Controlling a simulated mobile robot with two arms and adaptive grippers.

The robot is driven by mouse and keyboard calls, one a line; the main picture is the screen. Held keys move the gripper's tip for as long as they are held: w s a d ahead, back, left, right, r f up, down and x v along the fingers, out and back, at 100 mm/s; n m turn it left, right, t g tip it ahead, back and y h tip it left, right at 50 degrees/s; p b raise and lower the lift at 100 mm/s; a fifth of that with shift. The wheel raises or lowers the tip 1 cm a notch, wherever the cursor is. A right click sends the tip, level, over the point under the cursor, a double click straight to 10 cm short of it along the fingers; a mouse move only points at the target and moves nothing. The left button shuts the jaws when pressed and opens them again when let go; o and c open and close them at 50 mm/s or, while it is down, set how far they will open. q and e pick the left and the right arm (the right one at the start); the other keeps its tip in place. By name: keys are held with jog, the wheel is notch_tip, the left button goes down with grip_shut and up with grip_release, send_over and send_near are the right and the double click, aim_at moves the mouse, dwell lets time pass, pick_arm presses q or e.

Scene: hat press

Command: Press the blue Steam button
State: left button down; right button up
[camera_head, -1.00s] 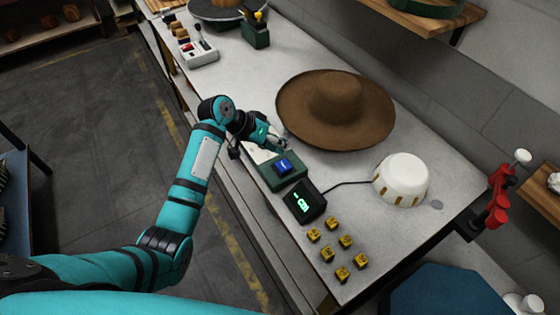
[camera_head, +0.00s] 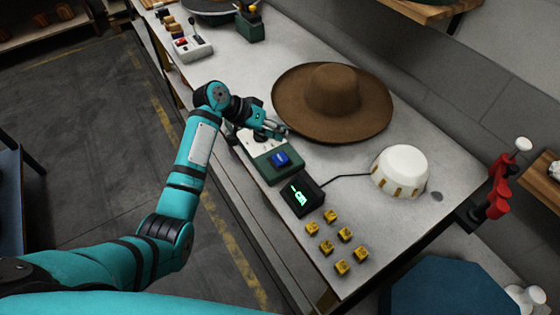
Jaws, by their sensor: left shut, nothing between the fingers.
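The blue Steam button (camera_head: 281,159) sits on top of a dark green control box (camera_head: 268,172) with a pale panel, near the left edge of the grey worktable. My left arm reaches in from the left. Its gripper (camera_head: 284,133) is shut and empty, just beyond the blue button and above the far part of the box. The gripper looks apart from the button. It hides part of the pale panel. My right gripper is not in view.
A wide brown hat (camera_head: 333,100) lies just right of the gripper. A black box with a green display (camera_head: 301,195) stands nearer, cabled to a white drum (camera_head: 401,172). Several yellow cubes (camera_head: 327,247) lie at the near end. A red clamp (camera_head: 497,190) is at the right edge.

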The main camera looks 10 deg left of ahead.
pick_arm(q)
jog(key=b, duration=0.4)
send_over(279, 156)
notch_tip(279, 156, down, 4)
jog(key=shift+f, duration=1.15)
jog(key=shift+f, duration=0.15)
jog(key=shift+f, duration=0.3)
jog(key=shift+f+b, duration=0.4)
jog(key=shift+f, duration=0.15)
dwell(0.9)
jog(key=shift+r, duration=0.15)
jog(key=shift+r+p, duration=0.85)
jog(key=shift+p, duration=0.15)
